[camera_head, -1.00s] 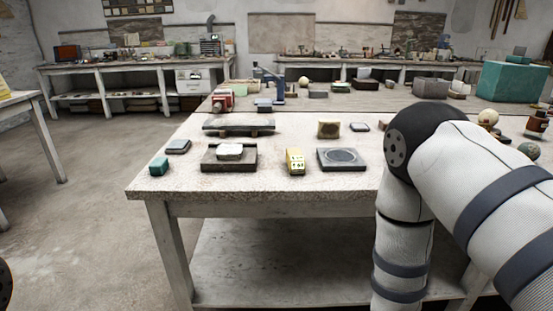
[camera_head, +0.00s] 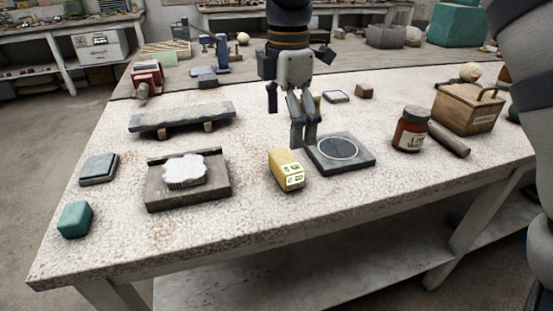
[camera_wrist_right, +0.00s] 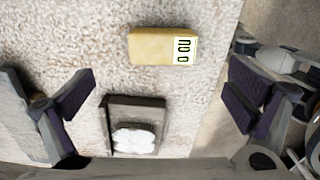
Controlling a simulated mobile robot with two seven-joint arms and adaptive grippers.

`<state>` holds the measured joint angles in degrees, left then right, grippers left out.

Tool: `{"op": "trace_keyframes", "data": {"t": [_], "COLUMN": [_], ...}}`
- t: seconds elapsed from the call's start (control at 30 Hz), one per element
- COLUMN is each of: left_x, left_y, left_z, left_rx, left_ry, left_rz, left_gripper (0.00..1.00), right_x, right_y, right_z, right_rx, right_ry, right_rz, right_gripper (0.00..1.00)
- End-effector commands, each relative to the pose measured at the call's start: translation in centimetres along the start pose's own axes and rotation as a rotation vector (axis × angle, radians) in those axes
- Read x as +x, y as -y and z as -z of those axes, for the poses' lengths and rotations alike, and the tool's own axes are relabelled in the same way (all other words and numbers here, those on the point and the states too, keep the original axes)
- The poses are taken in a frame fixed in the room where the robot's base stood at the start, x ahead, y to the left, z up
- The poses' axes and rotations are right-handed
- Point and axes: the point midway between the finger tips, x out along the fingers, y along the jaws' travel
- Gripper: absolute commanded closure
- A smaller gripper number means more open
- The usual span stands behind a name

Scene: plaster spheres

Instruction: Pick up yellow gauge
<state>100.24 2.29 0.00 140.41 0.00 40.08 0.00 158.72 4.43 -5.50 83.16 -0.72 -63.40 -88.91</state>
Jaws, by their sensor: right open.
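The yellow gauge (camera_head: 286,172) is a small yellow block with a pale, dark-marked face at its near end. It lies on the speckled table top (camera_head: 240,225), between a plaster-topped tray and a dark square plate. My right gripper (camera_head: 304,140) points down, just behind and right of the gauge in the head view. In the right wrist view the gripper (camera_wrist_right: 160,98) is open and empty, its fingers wide apart. There the gauge (camera_wrist_right: 158,46) is above the line between the fingertips, touching neither. My left gripper is out of view.
The dark plate with a ring (camera_head: 340,153) is close right of the gauge. The tray with a white plaster piece (camera_head: 188,187) is to its left. A brown jar (camera_head: 410,130) and a wooden box (camera_head: 468,108) stand further right. The table in front of the gauge is clear.

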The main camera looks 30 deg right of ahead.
Motion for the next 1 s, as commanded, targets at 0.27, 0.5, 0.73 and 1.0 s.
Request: {"op": "trace_keyframes", "data": {"t": [0.27, 0.5, 0.73, 1.0], "left_x": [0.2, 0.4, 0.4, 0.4], "left_y": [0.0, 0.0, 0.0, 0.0], "left_z": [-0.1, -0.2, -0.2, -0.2], "left_rx": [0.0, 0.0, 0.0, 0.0], "left_ry": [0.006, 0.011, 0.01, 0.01], "left_rz": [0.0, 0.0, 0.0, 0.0], "left_gripper": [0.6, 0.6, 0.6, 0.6], "right_x": [4.7, 8.7, 8.8, 8.9], "right_y": [0.1, 0.1, 0.1, 0.1], "right_z": [0.0, 0.0, 0.0, 0.0], "right_rx": [0.001, 0.003, 0.003, 0.003], "right_ry": [0.002, 0.002, 0.0, 0.0], "right_rz": [0.004, 0.002, -0.002, -0.001], "right_gripper": [0.02, 0.02, 0.02, 0.58]}}
